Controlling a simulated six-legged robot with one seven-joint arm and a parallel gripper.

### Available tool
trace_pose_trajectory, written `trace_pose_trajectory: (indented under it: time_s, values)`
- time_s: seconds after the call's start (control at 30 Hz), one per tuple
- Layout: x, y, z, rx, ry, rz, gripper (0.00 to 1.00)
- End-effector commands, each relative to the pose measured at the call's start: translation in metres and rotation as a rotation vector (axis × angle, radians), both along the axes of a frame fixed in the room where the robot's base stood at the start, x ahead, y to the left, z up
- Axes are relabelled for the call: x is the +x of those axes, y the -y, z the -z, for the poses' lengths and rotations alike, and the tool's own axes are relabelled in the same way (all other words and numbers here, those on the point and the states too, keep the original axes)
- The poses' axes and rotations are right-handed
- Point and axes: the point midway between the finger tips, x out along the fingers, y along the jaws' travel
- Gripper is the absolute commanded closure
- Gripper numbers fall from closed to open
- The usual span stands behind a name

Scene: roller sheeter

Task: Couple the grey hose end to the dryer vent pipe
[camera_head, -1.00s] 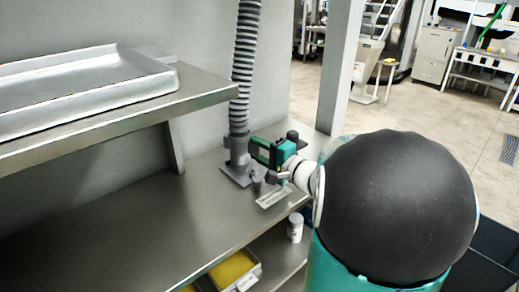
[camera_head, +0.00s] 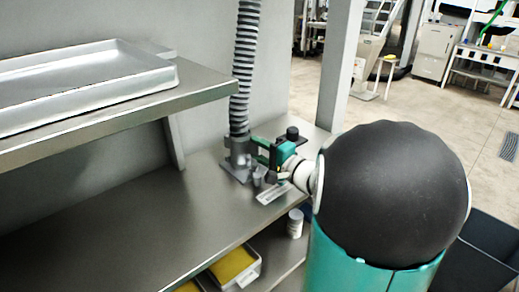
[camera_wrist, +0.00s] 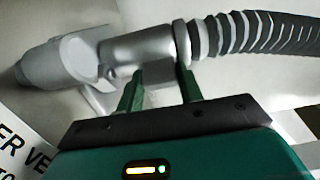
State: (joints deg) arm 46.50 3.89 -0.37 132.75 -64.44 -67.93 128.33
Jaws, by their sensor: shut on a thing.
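The grey ribbed hose (camera_head: 244,70) hangs down along the wall, and it runs off to the right in the wrist view (camera_wrist: 265,34). Its smooth silver end (camera_wrist: 143,50) lies between the green fingers of my gripper (camera_wrist: 160,84), which is shut on it. My gripper also shows in the head view (camera_head: 262,152), beside the hose's lower end. The grey vent pipe (camera_wrist: 62,62) is in line with the hose end and touches or overlaps it in the wrist view. How deep they fit is unclear. In the head view the pipe (camera_head: 237,164) stands on the bench, partly hidden.
The steel bench (camera_head: 150,215) is mostly bare. A label plate (camera_head: 274,193) lies by the pipe. A shelf with a metal tray (camera_head: 90,85) overhangs at left. Below the bench are a white bottle (camera_head: 295,223) and yellow-filled bins (camera_head: 233,266). A post (camera_head: 340,70) stands at right.

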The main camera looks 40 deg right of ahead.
Motion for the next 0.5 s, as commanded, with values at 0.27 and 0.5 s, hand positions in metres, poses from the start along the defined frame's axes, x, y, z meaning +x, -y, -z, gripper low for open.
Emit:
trace_pose_trajectory:
  time_s: [0.27,0.5]
  values:
    - [0.0001,0.0002,-0.001,-0.001,0.002,0.0,0.46]
    - [0.0,0.0001,-0.0004,-0.001,0.001,0.0,0.38]
